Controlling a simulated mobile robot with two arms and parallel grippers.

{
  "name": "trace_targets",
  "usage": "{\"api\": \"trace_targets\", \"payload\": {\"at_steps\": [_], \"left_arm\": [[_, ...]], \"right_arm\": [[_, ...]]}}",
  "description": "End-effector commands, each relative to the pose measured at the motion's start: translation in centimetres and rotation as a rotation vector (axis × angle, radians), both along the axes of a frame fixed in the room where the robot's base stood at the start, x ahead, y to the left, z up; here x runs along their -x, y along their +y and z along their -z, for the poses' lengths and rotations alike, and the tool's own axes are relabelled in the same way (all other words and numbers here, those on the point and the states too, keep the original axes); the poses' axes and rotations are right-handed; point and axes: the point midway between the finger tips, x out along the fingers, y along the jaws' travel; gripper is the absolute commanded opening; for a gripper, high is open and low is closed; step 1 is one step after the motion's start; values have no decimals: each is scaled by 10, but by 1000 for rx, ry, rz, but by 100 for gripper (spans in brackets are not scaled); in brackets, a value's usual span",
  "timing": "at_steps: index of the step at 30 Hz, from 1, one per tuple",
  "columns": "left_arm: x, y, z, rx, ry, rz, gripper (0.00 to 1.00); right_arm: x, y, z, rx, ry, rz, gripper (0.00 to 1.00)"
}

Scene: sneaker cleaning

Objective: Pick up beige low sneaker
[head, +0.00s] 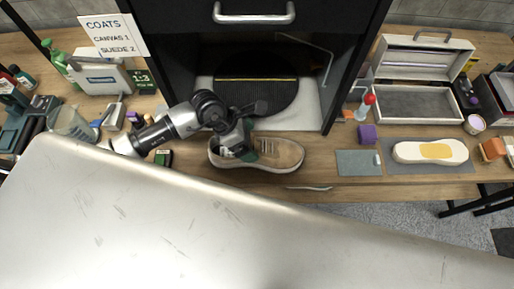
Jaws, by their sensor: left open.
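The beige low sneaker (276,153) lies on the wooden bench in the middle of the head view, just in front of the dark cabinet opening. It has a pale sole, and its toe points right. My left arm comes in from the left. My left gripper (243,150) is over the sneaker's left part, around its collar area, and hides some of it. The gripper is open; I cannot tell whether its fingers touch the sneaker. My right gripper is not in view.
A dark cabinet with a drawer handle (254,14) rises behind the sneaker. A purple block (367,135) stands nearby. An open metal case (416,103) is behind. Bottles and boxes crowd the left.

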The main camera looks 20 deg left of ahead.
Motion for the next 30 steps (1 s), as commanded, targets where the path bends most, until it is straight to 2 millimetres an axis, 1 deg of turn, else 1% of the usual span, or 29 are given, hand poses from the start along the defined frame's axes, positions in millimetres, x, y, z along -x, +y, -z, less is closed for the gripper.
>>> {"api": "trace_targets", "payload": {"at_steps": [1,4,7,12,13,27,28,29,30], "left_arm": [[0,-5,4,3,4,-2,100],[-1,-10,13,2,2,-1,100],[-2,-12,17,0,1,1,100],[-2,-11,18,0,0,0,100],[-2,-11,18,0,0,0,98],[-2,-11,17,1,0,0,27],[-2,-11,16,2,-2,-1,27],[-3,-11,16,2,-2,-1,20],[-3,-12,16,2,-2,-1,20]], "right_arm": [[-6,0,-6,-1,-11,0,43],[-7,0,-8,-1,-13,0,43],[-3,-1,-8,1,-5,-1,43],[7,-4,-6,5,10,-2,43],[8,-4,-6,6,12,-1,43],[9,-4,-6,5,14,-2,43],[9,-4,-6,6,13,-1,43],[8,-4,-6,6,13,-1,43],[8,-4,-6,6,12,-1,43]]}}
